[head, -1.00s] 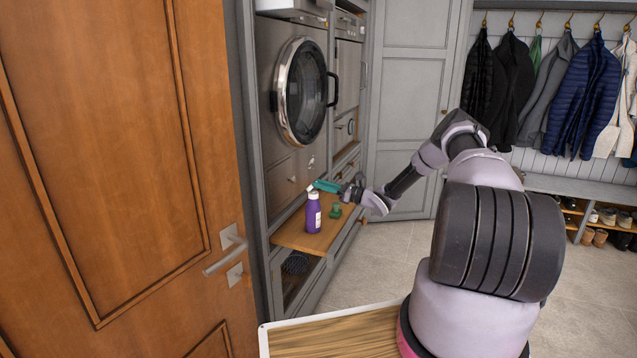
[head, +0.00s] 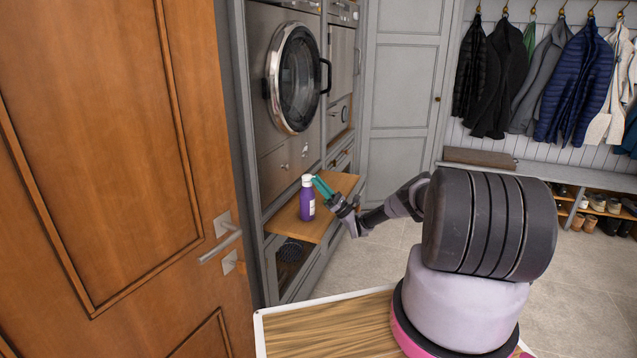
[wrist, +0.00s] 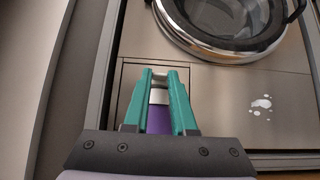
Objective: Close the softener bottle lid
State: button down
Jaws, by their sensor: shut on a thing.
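The softener bottle (head: 308,206) is purple with a pale label and stands upright on the wooden pull-out shelf. Its white lid (head: 307,180) is at the top and looks down on the neck, but it is too small to tell if it is fully closed. My gripper (head: 317,184) has teal fingers that reach the lid from the right. In the wrist view, my gripper (wrist: 160,76) is shut on the white lid (wrist: 158,96), with the purple bottle (wrist: 159,121) showing between the fingers. The fingers partly hide the lid and bottle.
The wooden shelf (head: 292,226) juts out below a front-loading machine (head: 292,78). A wooden door (head: 110,150) fills the left side. Coats (head: 579,85) hang at the right above a bench with shoes. The tiled floor right of the shelf is clear.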

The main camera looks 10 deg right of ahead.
dwell(0.4)
jog(key=c, duration=0.7)
grip_release()
jog(key=shift+f, duration=0.1)
jog(key=v, duration=0.9)
jog(key=shift+f, duration=0.2)
jog(key=shift+s+d+f, duration=0.3)
jog(key=shift+d+f, duration=0.05)
jog(key=shift+d, duration=0.15)
